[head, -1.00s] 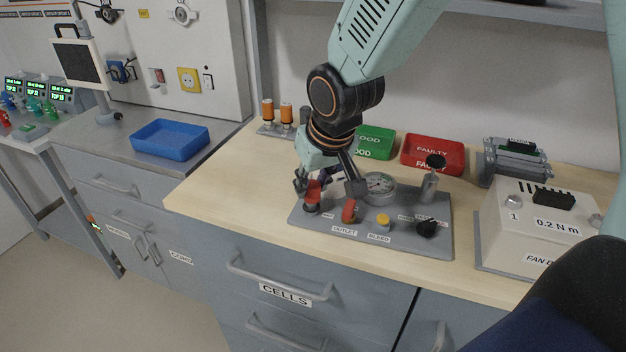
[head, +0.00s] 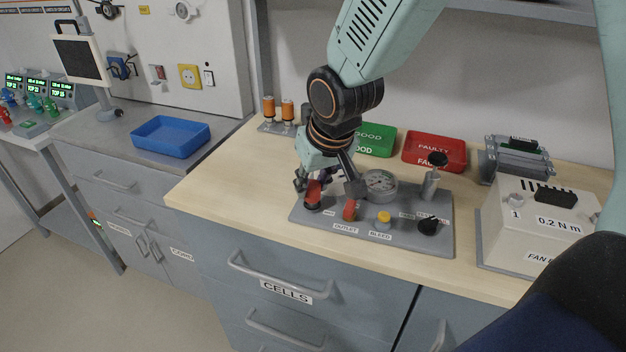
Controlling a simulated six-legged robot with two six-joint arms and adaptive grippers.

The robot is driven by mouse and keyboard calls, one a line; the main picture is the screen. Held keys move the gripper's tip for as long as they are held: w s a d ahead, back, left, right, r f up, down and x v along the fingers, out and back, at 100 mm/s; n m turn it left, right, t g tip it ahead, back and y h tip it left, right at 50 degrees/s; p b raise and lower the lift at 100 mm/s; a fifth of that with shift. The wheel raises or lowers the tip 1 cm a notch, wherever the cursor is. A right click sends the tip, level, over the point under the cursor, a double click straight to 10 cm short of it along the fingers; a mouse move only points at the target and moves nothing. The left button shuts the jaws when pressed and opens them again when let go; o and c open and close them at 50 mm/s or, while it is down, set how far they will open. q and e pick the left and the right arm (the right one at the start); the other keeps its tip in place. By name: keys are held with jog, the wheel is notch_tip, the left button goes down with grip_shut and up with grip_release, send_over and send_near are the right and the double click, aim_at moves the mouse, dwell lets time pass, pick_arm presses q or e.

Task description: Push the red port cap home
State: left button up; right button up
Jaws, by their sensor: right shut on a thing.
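The red port cap (head: 313,191) stands on a dark port at the left end of the grey plate (head: 405,241) on the bench. My right gripper (head: 328,186) reaches down over that end and is shut on the cap. One finger is at the cap's left; the other shows to its right. The gripper partly hides the far side of the cap, so I cannot tell how deep it sits. My left gripper is not in view.
The plate also carries a round gauge (head: 380,184), a yellow BLEED cap (head: 384,217), a black knob (head: 429,227) and an upright pump-like part (head: 431,180). Green (head: 374,140) and red (head: 434,150) trays stand behind. A white box (head: 540,226) is at right.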

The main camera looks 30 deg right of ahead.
aim_at(313, 185)
jog(key=shift+f+b, duration=0.4)
jog(key=shift+f, duration=0.1)
dwell(0.4)
jog(key=o, duration=0.8)
jog(key=shift+o, duration=0.2)
notch_tip(313, 185, up, 7)
jog(key=p, duration=0.7)
jog(key=shift+r, duration=0.1)
dwell(0.3)
